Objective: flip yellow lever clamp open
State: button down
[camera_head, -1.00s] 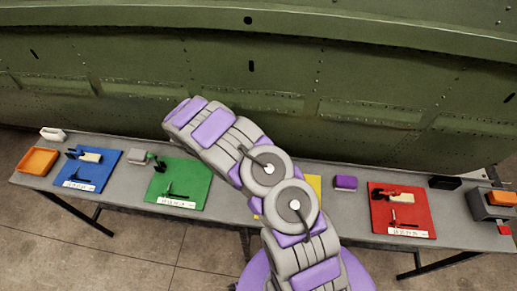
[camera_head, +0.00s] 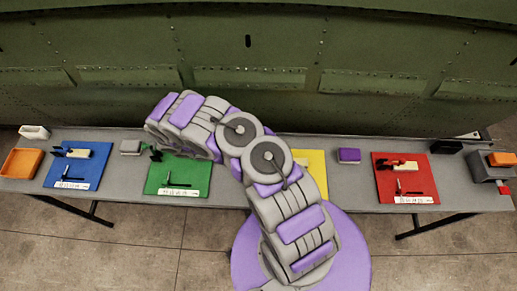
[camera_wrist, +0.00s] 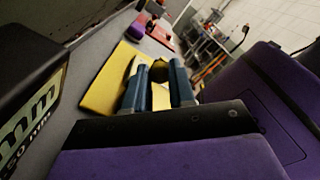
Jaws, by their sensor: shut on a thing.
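The yellow board (camera_head: 312,178) shows in the head view just right of my arm, which covers part of it. It also shows in the wrist view (camera_wrist: 104,86), left of my fingers. My gripper (camera_wrist: 159,68) shows in the wrist view with two blue-grey fingers over the edge of this board. It is shut on a small yellow and dark piece (camera_wrist: 160,96), which looks like the yellow lever clamp. The fingers hide much of it, so its lever angle is unclear.
A purple block (camera_head: 349,155) sits right of yellow. The green fuselage (camera_head: 400,60) rises behind. A dark lettered surface (camera_wrist: 35,105) is close on the wrist view's left.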

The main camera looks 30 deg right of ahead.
jog(key=shift+w+f, duration=0.1)
jog(key=c, duration=1.1)
grip_release()
jog(key=shift+w+a, duration=0.1)
jog(key=shift+o, duration=0.8)
jog(key=shift+a, duration=0.1)
jog(key=v, duration=0.7)
jog(key=shift+a, duration=0.3)
jog(key=shift+w+d, duration=0.1)
